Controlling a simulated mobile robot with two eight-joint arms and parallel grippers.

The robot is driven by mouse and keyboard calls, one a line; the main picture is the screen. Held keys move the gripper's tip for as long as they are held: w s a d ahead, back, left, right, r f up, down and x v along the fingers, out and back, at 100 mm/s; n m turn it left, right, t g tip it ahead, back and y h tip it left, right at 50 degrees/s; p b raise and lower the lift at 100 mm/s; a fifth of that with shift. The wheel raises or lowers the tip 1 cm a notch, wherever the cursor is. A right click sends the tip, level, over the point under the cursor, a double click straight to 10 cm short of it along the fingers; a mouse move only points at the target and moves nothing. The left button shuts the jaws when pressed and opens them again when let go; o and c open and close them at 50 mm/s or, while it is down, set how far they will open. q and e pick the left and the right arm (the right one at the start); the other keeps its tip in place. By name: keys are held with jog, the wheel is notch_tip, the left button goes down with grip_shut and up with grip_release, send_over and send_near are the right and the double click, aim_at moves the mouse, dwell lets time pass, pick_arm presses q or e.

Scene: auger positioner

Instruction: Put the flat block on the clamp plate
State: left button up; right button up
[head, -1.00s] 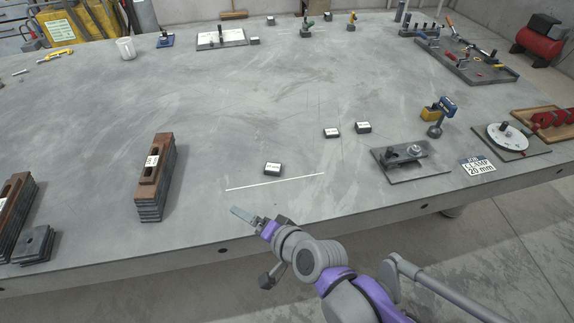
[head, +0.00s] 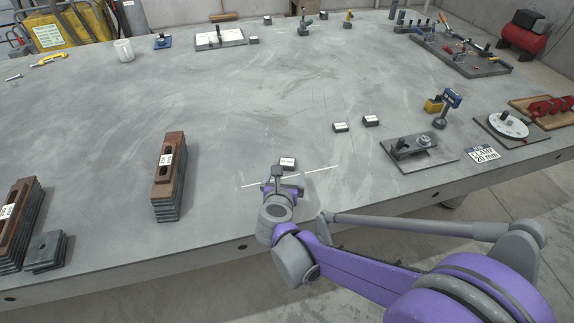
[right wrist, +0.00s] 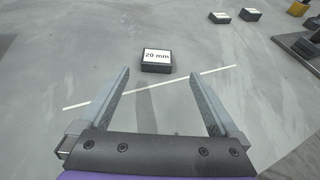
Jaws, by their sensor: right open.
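A small flat black block with a white label (head: 288,163) lies on the table just beyond the white line. In the right wrist view its label reads 20 mm (right wrist: 157,62). Two similar flat blocks lie further right, one (head: 340,127) beside the other (head: 371,120). The clamp plate (head: 437,160) is a dark plate at the right, carrying a dark clamp part and a round metal piece. My right gripper (head: 283,180) is open and empty on the near side of the 20 mm block, its fingers (right wrist: 160,76) pointing towards it, apart from it. My left gripper is out of view.
A card (head: 484,155) reading JOB CLAMP 20 mm lies right of the plate. A blue-headed tool (head: 449,105) stands behind the plate. A stack of slotted bars (head: 168,185) stands left of my right gripper. The table's middle is clear.

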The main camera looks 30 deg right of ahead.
aim_at(287, 166)
jog(key=b+x, duration=0.1)
jog(key=x, duration=0.4)
jog(key=shift+w+f, duration=0.15)
jog(key=shift+w, duration=0.3)
grip_shut()
